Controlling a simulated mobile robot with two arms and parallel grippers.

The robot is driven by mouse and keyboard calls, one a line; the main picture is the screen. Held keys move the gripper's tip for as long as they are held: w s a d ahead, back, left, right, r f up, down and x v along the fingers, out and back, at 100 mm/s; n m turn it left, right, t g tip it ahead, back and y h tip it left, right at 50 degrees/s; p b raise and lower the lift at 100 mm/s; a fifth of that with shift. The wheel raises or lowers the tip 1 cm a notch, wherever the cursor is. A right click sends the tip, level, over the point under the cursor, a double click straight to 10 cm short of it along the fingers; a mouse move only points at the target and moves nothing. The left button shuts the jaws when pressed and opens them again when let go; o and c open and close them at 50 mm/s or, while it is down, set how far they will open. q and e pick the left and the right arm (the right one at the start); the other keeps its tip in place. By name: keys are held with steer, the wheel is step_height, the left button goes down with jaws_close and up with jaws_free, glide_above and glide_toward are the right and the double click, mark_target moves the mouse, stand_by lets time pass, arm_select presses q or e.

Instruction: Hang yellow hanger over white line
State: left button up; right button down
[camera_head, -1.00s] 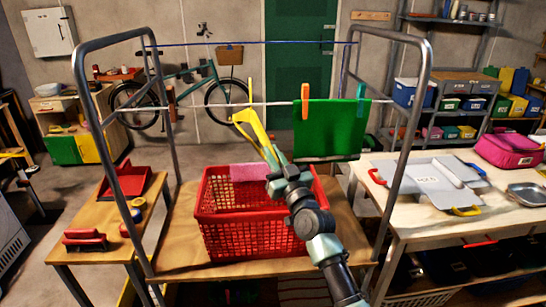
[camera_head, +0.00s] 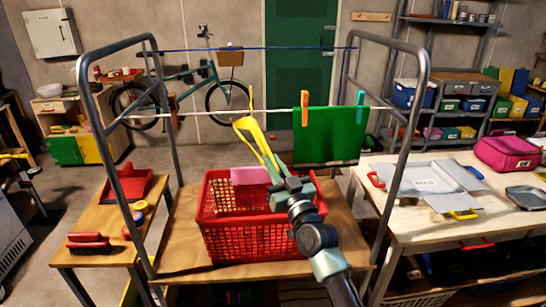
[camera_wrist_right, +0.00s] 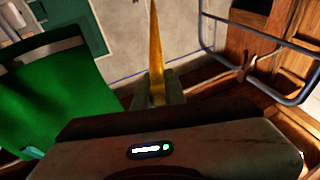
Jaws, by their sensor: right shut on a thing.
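The yellow hanger (camera_head: 254,134) is in my right gripper (camera_head: 272,172), which is shut on its lower end. In the right wrist view the hanger (camera_wrist_right: 156,55) stands up from between the fingers (camera_wrist_right: 159,88). In the head view its upper part overlaps the white line (camera_head: 205,112); I cannot tell whether it touches or hooks over it. The white line runs across the grey metal frame. A green cloth (camera_head: 328,136) hangs from it on the right, with an orange clip (camera_head: 304,108) and a teal clip (camera_head: 360,98). My left gripper is not in view.
A red basket (camera_head: 250,240) with a pink cloth (camera_head: 250,175) stands on the wooden table below the line. A blue line (camera_head: 240,48) runs higher and farther back. Frame posts (camera_head: 108,165) stand at both sides.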

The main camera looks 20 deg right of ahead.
steer(key=s+a+f, duration=0.1)
steer(key=s+f, duration=0.3)
steer(key=s, duration=0.1)
steer(key=shift+s+a, duration=0.2)
steer(key=shift+a, duration=0.05)
stand_by(0.6)
stand_by(0.3)
steer(key=c, duration=1.4)
jaws_free()
